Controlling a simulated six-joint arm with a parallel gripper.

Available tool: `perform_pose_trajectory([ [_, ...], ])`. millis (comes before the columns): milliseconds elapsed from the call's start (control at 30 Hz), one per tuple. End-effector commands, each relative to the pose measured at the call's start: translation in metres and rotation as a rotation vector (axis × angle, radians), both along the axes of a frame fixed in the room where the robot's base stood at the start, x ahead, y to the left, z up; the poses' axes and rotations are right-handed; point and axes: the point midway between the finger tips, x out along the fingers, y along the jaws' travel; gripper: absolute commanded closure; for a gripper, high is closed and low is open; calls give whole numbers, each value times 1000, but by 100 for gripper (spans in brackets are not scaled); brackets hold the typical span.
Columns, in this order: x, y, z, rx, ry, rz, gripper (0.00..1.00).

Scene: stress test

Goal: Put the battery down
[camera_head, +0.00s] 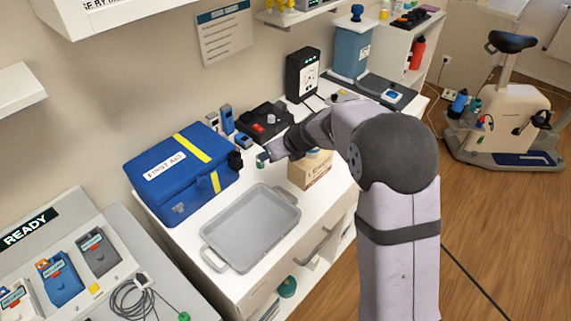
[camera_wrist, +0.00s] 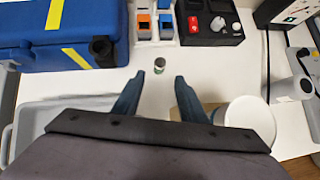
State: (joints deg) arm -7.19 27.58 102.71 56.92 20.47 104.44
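A grey tray (camera_head: 205,252) lies in front, and a blue first aid case (camera_head: 160,205) stands left. A cardboard box (camera_head: 312,173) and white round container (camera_wrist: 250,115) are close on the right.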

Motion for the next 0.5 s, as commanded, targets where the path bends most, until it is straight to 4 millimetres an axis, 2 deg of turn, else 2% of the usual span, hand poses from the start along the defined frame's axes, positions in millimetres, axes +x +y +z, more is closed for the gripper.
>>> perform_pose_trajectory([
  [167,-4,-1,0,-22,-5,28,62],
  [267,-16,-5,-1,-83,-20,110,62],
  [367,-38,-12,-3,-192,-45,265,62],
  [500,-87,-29,-9,-401,-92,598,62],
])
